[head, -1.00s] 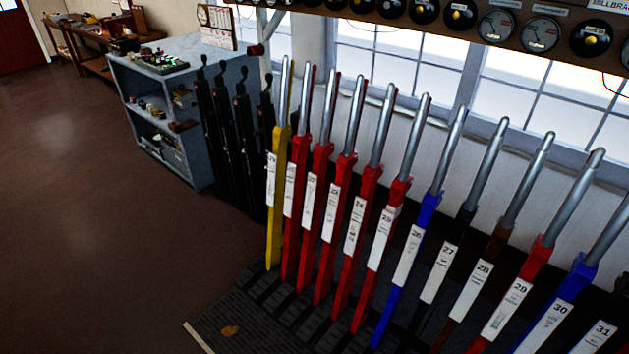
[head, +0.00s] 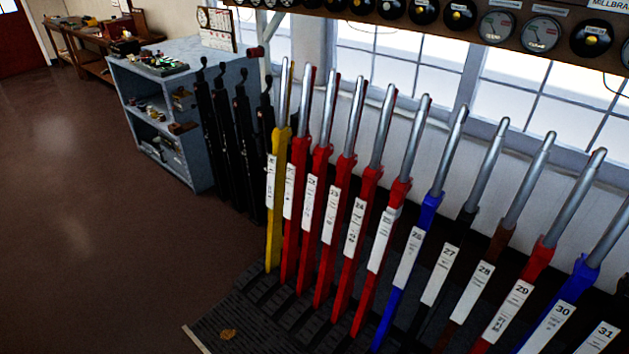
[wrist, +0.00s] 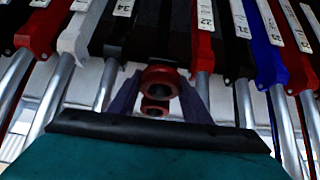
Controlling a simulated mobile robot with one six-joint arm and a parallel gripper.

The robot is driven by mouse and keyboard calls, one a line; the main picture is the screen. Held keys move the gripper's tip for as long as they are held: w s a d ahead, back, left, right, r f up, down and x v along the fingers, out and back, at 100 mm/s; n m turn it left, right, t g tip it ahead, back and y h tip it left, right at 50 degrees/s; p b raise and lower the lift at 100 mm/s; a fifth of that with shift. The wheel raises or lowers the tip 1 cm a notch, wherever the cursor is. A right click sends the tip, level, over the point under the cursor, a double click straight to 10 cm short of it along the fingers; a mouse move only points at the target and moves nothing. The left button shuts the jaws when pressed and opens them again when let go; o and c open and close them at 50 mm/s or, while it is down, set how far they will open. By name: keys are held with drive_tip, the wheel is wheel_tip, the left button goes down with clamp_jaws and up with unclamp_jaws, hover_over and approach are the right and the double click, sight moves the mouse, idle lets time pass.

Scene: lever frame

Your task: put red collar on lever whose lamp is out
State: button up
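The red collar (wrist: 160,76) shows in the wrist view as a red ring, with a second smaller red ring just below it. It sits between the two dark fingers of my gripper (wrist: 160,95), which look shut on it. Behind it in the wrist view are the levers, including a white one (wrist: 75,33), a red one (wrist: 205,45) and a blue one (wrist: 266,55). The head view shows a row of levers with steel handles, among them yellow (head: 278,190), blue 26 (head: 408,255) and red 29 (head: 515,300). My gripper is outside the head view. I cannot tell which lamp is out.
A shelf with round black dials (head: 459,14) runs above the levers, before the windows. A grey cabinet (head: 165,120) stands at the left beside black levers (head: 222,130). A workbench (head: 90,45) is far back. The brown floor (head: 90,240) at left is open.

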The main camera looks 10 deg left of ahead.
drive_tip(key=shift+r, duration=0.15)
drive_tip(key=shift+r+p, duration=1.7)
drive_tip(key=shift+r, duration=2.4)
